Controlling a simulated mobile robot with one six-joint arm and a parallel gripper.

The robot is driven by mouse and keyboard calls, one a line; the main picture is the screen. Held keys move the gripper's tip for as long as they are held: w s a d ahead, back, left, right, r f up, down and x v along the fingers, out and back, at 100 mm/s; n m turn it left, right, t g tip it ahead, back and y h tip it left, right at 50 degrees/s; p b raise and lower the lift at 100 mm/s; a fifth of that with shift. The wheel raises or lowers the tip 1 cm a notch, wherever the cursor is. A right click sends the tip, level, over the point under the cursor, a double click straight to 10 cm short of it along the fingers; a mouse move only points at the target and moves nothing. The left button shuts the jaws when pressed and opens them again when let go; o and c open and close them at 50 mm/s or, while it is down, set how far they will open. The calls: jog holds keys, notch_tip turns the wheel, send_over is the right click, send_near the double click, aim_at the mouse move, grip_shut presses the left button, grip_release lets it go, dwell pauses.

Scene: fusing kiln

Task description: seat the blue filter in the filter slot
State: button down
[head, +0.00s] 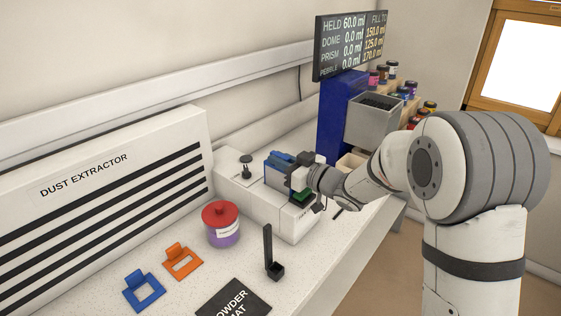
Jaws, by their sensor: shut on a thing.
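A blue square frame with a raised tab (143,291) lies on the counter at the lower left, and it looks like a filter. A blue block with a greyish face (277,173) is at the top of the white machine (250,205) in the middle. My gripper (291,168) is shut on this block at its right side. The arm hides part of the block, and I cannot tell if it rests on the machine or is held just above it. A filter slot cannot be made out.
An orange frame (181,262) lies beside the blue one. A red-lidded jar (222,224), a black upright holder (272,255) and a powder mat (233,302) are on the counter. The dust extractor (100,190) stands at left. A blue dispenser (341,115) stands behind my gripper.

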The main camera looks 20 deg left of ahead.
aim_at(304, 192)
jog(key=shift+r+p, duration=0.6)
jog(key=shift+r, duration=0.45)
jog(key=shift+f+b, duration=2.9)
jog(key=shift+f, duration=0.35)
dwell(0.9)
jog(key=c, duration=1.3)
grip_release()
jog(key=shift+d+f, duration=0.1)
jog(key=v, duration=0.7)
jog(key=shift+s+d+b, duration=0.15)
jog(key=shift+d+b, duration=0.15)
jog(key=shift+b, duration=0.1)
